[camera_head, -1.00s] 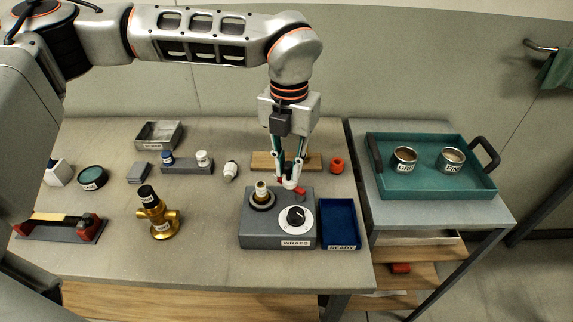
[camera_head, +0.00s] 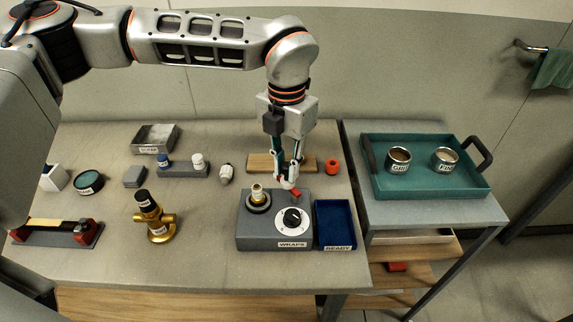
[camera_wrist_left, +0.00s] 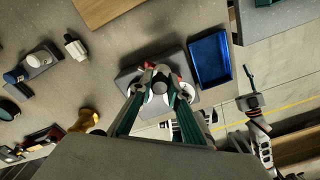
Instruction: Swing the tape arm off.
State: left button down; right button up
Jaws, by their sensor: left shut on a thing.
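The grey wrapping station (camera_head: 262,232), labelled WRAPS, stands near the right end of the bench. The tape arm (camera_head: 296,192) shows as a small red part at the back right of the station, mostly hidden by my fingers. My left gripper (camera_head: 287,181) points down there and is shut on the tape arm. In the left wrist view my left fingertips (camera_wrist_left: 161,94) cover much of the station. My right gripper (camera_wrist_left: 250,78) shows only there, small, away from the bench.
A blue READY tray (camera_head: 335,224) stands right against the station. A brass valve (camera_head: 158,229) stands to the left. A teal tray (camera_head: 425,188) with two tins is on the right-hand table.

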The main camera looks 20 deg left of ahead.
pick_arm(q)
jog(key=c, duration=1.9)
grip_release()
jog(key=shift+r, duration=0.1)
notch_tip(320, 180, up, 12)
